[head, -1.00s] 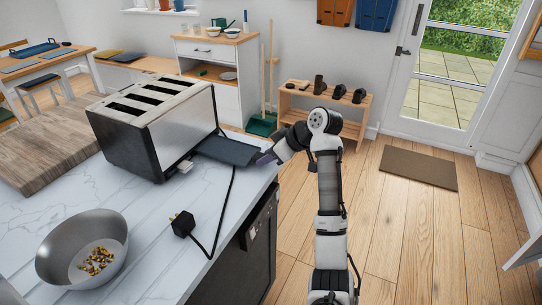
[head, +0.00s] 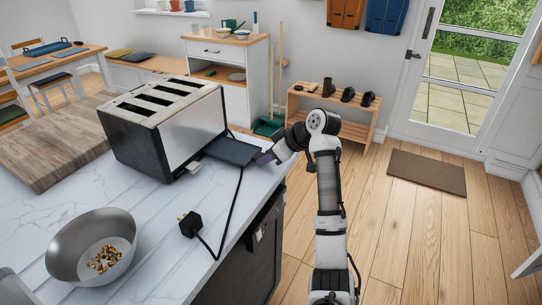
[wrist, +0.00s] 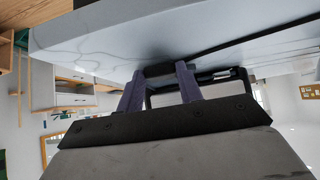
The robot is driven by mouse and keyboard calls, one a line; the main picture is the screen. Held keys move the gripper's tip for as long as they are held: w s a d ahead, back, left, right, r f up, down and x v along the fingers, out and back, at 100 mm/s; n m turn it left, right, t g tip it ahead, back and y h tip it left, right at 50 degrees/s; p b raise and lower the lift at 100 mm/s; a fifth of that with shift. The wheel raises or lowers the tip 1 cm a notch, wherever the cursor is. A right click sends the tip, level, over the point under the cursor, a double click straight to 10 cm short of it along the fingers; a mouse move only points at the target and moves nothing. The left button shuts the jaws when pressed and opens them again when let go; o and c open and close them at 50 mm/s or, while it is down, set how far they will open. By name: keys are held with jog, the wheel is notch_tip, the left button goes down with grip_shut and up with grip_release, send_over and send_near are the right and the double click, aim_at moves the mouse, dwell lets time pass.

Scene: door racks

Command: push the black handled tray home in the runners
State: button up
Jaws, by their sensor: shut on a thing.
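The black handled tray (head: 230,151) is a flat dark plate. It sticks out of the right end of the silver and black toaster (head: 195,125), low over the counter. My gripper (head: 266,158) is at its outer end, near the counter's edge. In the wrist view my gripper's purple fingers (wrist: 160,75) are shut on the tray's dark handle (wrist: 158,70). The toaster's dark end (wrist: 222,76) shows behind them. The tray's inner end is hidden inside the toaster, and its runners cannot be seen.
A black cable with a plug (head: 190,224) lies on the marble counter (head: 165,215), passing close by the tray. A grey bowl (head: 62,245) with small bits in it stands at the front left. A wooden board (head: 45,150) lies left of the toaster.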

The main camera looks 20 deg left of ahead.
aim_at(220, 146)
jog(key=shift+w+a+p, duration=0.35)
jog(key=shift+w+a, duration=0.15)
jog(key=shift+a, duration=1.95)
jog(key=shift+w+a+p, duration=0.4)
jog(key=shift+w+a, duration=0.05)
jog(key=shift+a, duration=1.95)
jog(key=shift+w+a+p, duration=0.35)
jog(key=shift+w+a, duration=0.15)
jog(key=shift+a, duration=1.95)
jog(key=o, duration=1.1)
jog(key=shift+a, duration=0.1)
jog(key=shift+c, duration=0.2)
jog(key=b+v, duration=0.3)
jog(key=v, duration=1.1)
jog(key=shift+b, duration=0.4)
jog(key=shift+f, duration=0.1)
